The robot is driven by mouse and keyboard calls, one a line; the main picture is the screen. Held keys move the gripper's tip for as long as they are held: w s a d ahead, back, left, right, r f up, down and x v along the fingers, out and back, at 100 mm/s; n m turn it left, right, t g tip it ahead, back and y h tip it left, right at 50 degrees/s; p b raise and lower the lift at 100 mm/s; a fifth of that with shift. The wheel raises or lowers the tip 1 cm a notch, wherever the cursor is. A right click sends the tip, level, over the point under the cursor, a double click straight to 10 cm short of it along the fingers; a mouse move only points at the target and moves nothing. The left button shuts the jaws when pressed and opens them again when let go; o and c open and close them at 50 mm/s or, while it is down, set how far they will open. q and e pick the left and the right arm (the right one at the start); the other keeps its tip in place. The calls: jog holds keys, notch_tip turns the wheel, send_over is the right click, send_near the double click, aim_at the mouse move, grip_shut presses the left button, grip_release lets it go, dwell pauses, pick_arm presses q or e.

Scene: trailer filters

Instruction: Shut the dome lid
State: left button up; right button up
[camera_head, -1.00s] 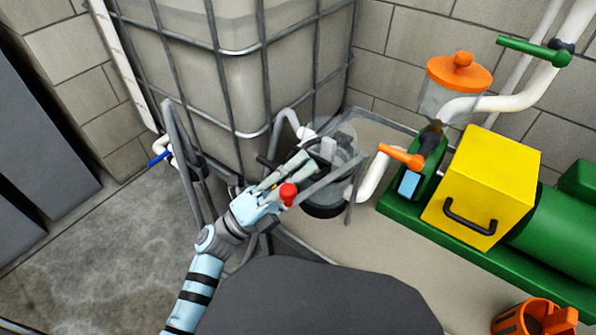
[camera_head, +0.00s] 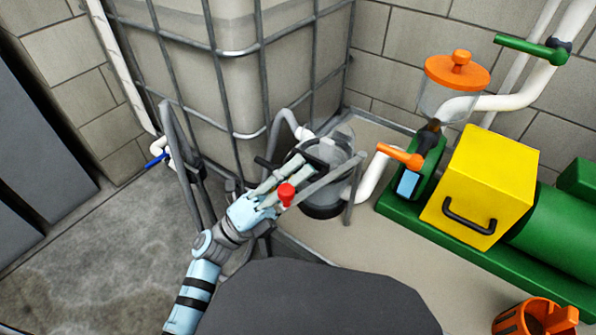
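A clear dome lid (camera_head: 341,143) shows at the filter beside the caged tank, tilted up at the back as far as I can tell. The filter's round housing (camera_head: 324,207) has a dark base and stands on the pale floor. My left gripper (camera_head: 309,160) reaches in from the lower left, its fingers over the near left side of the filter, close to the dome. The fingers overlap the filter's dark parts and I cannot tell whether they touch the lid or how far apart they are. A red knob (camera_head: 286,194) shows just beside the fingers. My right gripper is out of view.
The caged tank (camera_head: 235,85) stands behind and left. Grey rails (camera_head: 181,150) stand near my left arm. A white pipe (camera_head: 374,177) leads to the green pump (camera_head: 440,218) with its yellow box (camera_head: 483,182). An orange basket (camera_head: 536,318) is at lower right.

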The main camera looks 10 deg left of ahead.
pick_arm(q)
jog(key=v, duration=1.2)
